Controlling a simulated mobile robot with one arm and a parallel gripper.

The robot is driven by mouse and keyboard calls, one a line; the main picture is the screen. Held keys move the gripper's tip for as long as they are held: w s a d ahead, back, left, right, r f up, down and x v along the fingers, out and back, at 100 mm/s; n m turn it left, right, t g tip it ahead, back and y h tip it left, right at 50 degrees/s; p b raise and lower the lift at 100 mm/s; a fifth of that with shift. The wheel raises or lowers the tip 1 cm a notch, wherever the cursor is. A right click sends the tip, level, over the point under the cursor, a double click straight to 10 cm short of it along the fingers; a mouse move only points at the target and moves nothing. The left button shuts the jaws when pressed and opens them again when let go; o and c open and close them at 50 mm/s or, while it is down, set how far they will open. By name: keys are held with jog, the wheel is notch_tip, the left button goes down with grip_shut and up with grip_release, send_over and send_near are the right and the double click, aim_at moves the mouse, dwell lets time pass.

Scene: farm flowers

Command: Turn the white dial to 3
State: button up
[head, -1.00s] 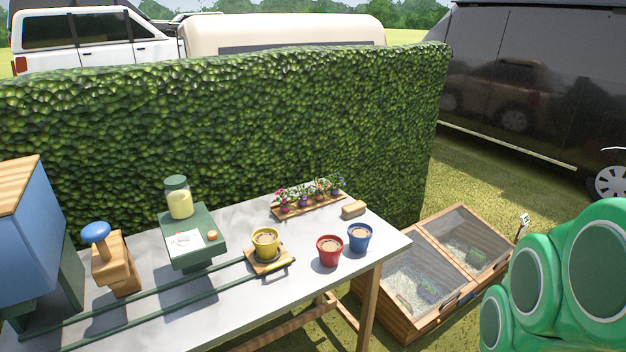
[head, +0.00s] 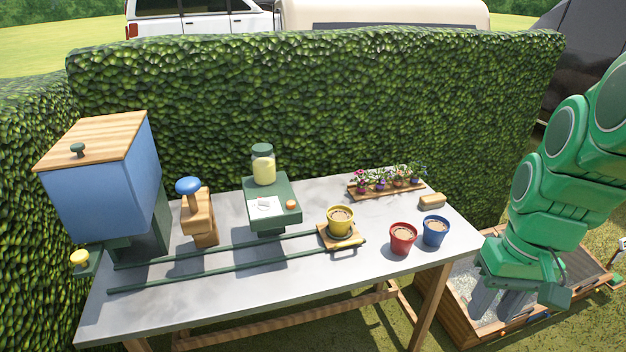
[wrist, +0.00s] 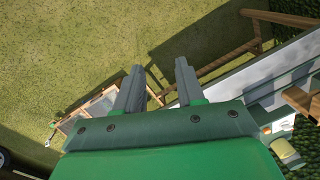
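No clear white dial shows in the head view. A green unit (head: 276,222) on the table has a pale plate (head: 264,205) with small markings on its sloping top and a small orange knob (head: 291,205) beside it. I cannot tell whether the plate is a dial or read any number. A yellow knob (head: 80,257) sits low on the blue hopper at the left. My gripper (head: 494,314) hangs right of the table, far from these. In the wrist view my gripper (wrist: 159,70) has its fingers apart, nothing between them.
The grey table (head: 215,321) carries a blue hopper (head: 100,195), a wooden stand with a blue knob (head: 189,187), a yellow pot (head: 340,220), a red pot (head: 403,238) and a blue pot (head: 435,231). A wooden cold frame (head: 463,325) stands right. A hedge (head: 300,100) runs behind.

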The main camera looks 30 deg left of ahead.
jog(key=w+a+r+n, duration=0.2)
jog(key=w+a+n, duration=0.2)
jog(key=w+a, duration=0.7)
jog(key=n+y, duration=0.3)
jog(key=n, duration=0.9)
send_near(266, 199)
jog(key=f, duration=0.1)
jog(key=x, duration=0.8)
jog(key=shift+s+a+r, duration=0.1)
jog(key=shift+a+r, duration=0.1)
jog(key=shift+a, duration=0.2)
grip_shut()
